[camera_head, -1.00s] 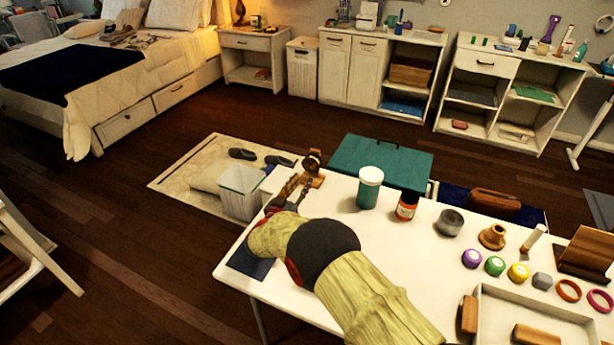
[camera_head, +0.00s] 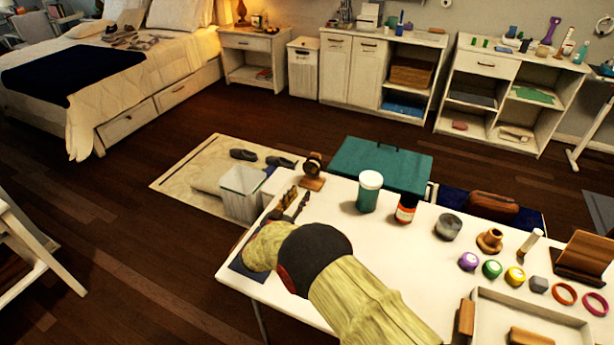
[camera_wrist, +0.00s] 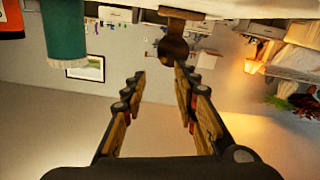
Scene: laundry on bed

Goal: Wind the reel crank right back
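The reel (camera_head: 313,164) is a small dark brown round thing on a wooden base (camera_head: 311,184) at the table's far left corner. In the wrist view, which is upside down, the reel (camera_wrist: 173,46) hangs from its base just beyond my fingertips. Its crank is too small and dark to make out for sure. My gripper (camera_head: 295,197) is on the near left side of the reel, apart from it. In the wrist view my gripper (camera_wrist: 162,80) has its two fingers spread, with nothing between them.
A teal jar with a white lid (camera_head: 369,191) and an orange-labelled bottle (camera_head: 406,208) stand right of the reel on the white table (camera_head: 345,236). A grey tin (camera_head: 448,227) is farther right. A translucent bin (camera_head: 243,192) stands on the floor beyond the left edge.

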